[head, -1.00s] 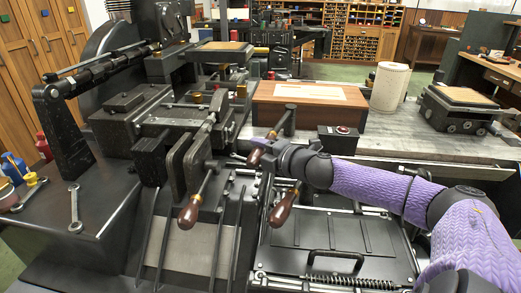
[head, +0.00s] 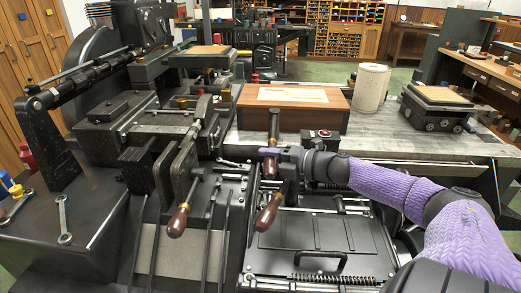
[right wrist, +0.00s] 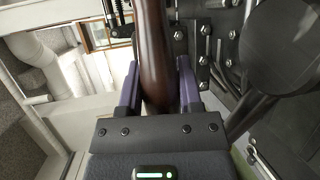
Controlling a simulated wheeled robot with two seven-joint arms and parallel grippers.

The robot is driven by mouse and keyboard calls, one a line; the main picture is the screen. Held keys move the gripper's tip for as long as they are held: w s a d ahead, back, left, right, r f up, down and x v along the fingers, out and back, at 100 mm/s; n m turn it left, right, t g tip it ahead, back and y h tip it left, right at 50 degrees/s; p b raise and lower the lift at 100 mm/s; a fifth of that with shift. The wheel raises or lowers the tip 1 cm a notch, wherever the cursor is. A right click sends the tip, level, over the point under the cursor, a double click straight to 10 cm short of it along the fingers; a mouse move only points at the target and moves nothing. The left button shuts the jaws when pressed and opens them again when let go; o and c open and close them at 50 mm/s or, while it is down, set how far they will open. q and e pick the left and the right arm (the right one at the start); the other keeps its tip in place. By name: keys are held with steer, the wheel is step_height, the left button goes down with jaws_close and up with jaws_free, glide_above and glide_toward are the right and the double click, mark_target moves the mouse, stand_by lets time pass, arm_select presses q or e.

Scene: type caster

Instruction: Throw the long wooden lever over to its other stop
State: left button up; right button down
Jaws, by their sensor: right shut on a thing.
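The long wooden lever (head: 271,166) has a dark brown, glossy turned handle and stands nearly upright on the machine in the head view. My right gripper (head: 270,152) comes in from the right and is shut around this handle. In the right wrist view the brown handle (right wrist: 155,55) runs between the two purple-sided fingers (right wrist: 158,88). The fingers hide part of it. The lever's pivot and stops cannot be made out clearly. My left gripper is not in view.
Two more wooden-handled levers are close by: one at lower left (head: 178,221) and one just below my gripper (head: 268,212). A wooden box (head: 292,118), a red-button box (head: 322,142) and a paper roll (head: 370,88) stand behind. A wrench (head: 64,220) lies at left.

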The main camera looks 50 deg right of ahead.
steer(key=shift+c, duration=1.7)
jaws_free()
steer(key=shift+o, duration=0.3)
steer(key=shift+s+d+r, duration=0.1)
steer(key=shift+s, duration=0.05)
steer(key=p+v, duration=0.4)
steer(key=shift+s+r, duration=0.25)
steer(key=shift+r, duration=0.1)
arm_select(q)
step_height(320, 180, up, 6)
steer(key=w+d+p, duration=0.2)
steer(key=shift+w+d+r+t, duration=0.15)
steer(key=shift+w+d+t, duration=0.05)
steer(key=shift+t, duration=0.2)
arm_select(e)
steer(key=v, duration=0.3)
steer(key=f+v, duration=0.1)
steer(key=v, duration=0.1)
steer(key=shift+s+d+r, duration=0.1)
